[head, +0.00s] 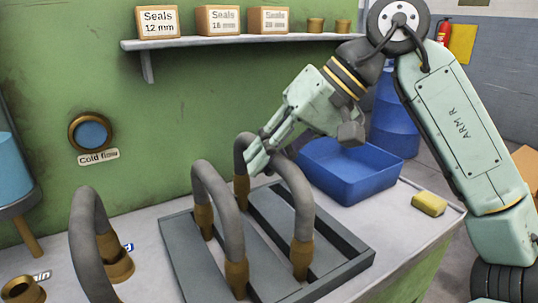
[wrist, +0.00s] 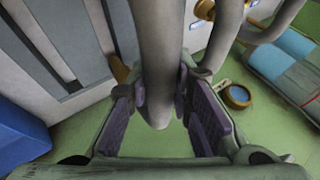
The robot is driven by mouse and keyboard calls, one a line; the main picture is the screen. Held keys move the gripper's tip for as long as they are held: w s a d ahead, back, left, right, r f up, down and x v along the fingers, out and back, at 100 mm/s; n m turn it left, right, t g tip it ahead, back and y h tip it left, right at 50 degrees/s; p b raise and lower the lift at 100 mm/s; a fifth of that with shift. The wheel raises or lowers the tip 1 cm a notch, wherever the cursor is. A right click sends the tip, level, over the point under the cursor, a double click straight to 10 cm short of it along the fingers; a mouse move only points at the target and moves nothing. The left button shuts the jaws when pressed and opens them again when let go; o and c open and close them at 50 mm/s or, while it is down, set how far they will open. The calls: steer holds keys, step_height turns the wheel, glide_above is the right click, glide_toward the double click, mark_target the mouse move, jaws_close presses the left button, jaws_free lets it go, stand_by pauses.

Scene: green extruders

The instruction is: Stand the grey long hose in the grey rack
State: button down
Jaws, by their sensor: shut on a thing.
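My gripper (head: 265,157) is shut on the top of a grey arched hose (head: 299,192) with brass ends. In the wrist view the hose (wrist: 159,45) passes between the finger pads (wrist: 162,108). The held hose is upright, its ends down over the grey rack (head: 345,266); I cannot tell whether they touch it. Another grey arched hose (head: 224,190) stands at the rack's left side, beside the held one. A third grey hose (head: 83,235) arches at the far left, one brass end at a brass fitting on the bench.
A blue bin (head: 350,174) and a yellow sponge (head: 430,204) are right of the rack. A shelf (head: 230,41) with boxes of seals and brass pieces is on the green wall above. A round "Cold flow" port (head: 91,133) is on the wall at left.

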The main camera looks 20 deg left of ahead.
steer(key=shift+f+b, duration=0.35)
steer(key=shift+f, duration=0.2)
steer(key=c, duration=1.4)
jaws_free()
steer(key=shift+o, duration=0.2)
